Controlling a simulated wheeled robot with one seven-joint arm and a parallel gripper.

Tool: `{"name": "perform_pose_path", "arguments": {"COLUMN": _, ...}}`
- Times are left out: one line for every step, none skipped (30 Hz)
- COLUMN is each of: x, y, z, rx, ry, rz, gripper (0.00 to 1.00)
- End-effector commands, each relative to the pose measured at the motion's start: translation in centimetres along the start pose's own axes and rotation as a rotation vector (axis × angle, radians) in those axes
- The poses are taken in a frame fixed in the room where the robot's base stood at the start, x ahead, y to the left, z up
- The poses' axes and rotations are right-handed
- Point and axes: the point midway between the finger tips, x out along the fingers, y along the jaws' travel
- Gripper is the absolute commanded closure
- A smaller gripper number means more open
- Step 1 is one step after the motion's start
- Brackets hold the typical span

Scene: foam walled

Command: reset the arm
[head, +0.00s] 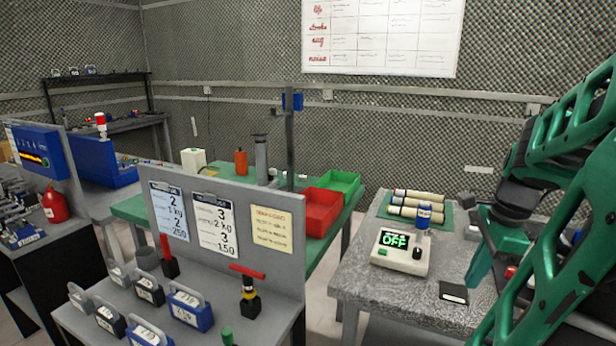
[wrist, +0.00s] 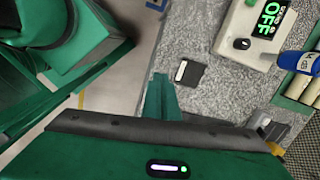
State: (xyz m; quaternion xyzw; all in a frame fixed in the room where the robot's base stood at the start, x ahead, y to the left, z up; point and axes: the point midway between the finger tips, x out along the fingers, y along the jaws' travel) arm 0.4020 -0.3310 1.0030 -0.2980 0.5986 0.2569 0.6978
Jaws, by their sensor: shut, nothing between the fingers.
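My green arm fills the right side of the head view, folded in several links. My gripper (head: 478,272) hangs down over the grey stone-topped table (head: 375,293), its green fingers pointing downward. In the wrist view my gripper (wrist: 160,92) is shut with nothing between the fingers. The fingertips are near the table's edge, just left of a small black pad (wrist: 188,74). The same black pad shows in the head view (head: 454,292). Part of the table behind my arm is hidden.
On the stone table stand a white device with an "OFF" display (head: 398,255), a blue cylinder (head: 424,213) and pale rolls on a green mat (head: 399,222). Left is a bench with weights (head: 190,308) and an upright panel (head: 228,232). Red bin (head: 322,212) and green bin (head: 335,182) stand behind.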

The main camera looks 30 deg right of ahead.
Motion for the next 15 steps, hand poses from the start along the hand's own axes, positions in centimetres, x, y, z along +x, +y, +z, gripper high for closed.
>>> {"name": "perform_pose_path", "arguments": {"x": 0.3, "y": 0.6, "z": 1.8, "rx": -0.147, "ry": -0.003, "rz": 0.013, "gripper": 1.00}}
{"name": "perform_pose_path", "arguments": {"x": 0.5, "y": 1.0, "z": 2.6, "rx": -0.234, "ry": -0.003, "rz": 0.021, "gripper": 1.00}}
{"name": "perform_pose_path", "arguments": {"x": 0.8, "y": 1.5, "z": 3.7, "rx": -0.352, "ry": -0.004, "rz": 0.032, "gripper": 1.00}}
{"name": "perform_pose_path", "arguments": {"x": 0.9, "y": 1.9, "z": 4.5, "rx": -0.441, "ry": -0.004, "rz": 0.041, "gripper": 1.00}}
{"name": "perform_pose_path", "arguments": {"x": 1.1, "y": 2.4, "z": 5.2, "rx": -0.528, "ry": -0.005, "rz": 0.049, "gripper": 1.00}}
{"name": "perform_pose_path", "arguments": {"x": 1.3, "y": 3.0, "z": 6.2, "rx": -0.647, "ry": -0.007, "rz": 0.061, "gripper": 1.00}}
{"name": "perform_pose_path", "arguments": {"x": 1.5, "y": 3.5, "z": 6.9, "rx": -0.735, "ry": -0.008, "rz": 0.070, "gripper": 1.00}}
{"name": "perform_pose_path", "arguments": {"x": 1.6, "y": 4.0, "z": 7.5, "rx": -0.821, "ry": -0.009, "rz": 0.078, "gripper": 1.00}}
{"name": "perform_pose_path", "arguments": {"x": 1.9, "y": 4.8, "z": 8.3, "rx": -0.939, "ry": -0.011, "rz": 0.089, "gripper": 1.00}}
{"name": "perform_pose_path", "arguments": {"x": 2.0, "y": 5.3, "z": 8.9, "rx": -1.025, "ry": -0.013, "rz": 0.097, "gripper": 1.00}}
{"name": "perform_pose_path", "arguments": {"x": 2.1, "y": 5.8, "z": 9.4, "rx": -1.110, "ry": -0.014, "rz": 0.105, "gripper": 1.00}}
{"name": "perform_pose_path", "arguments": {"x": 2.3, "y": 6.5, "z": 10.0, "rx": -1.218, "ry": -0.017, "rz": 0.117, "gripper": 1.00}}
{"name": "perform_pose_path", "arguments": {"x": 2.4, "y": 7.0, "z": 10.4, "rx": -1.296, "ry": -0.018, "rz": 0.124, "gripper": 1.00}}
{"name": "perform_pose_path", "arguments": {"x": 2.5, "y": 7.5, "z": 10.8, "rx": -1.367, "ry": -0.020, "rz": 0.132, "gripper": 1.00}}
{"name": "perform_pose_path", "arguments": {"x": 2.7, "y": 8.1, "z": 11.2, "rx": -1.456, "ry": -0.023, "rz": 0.142, "gripper": 1.00}}
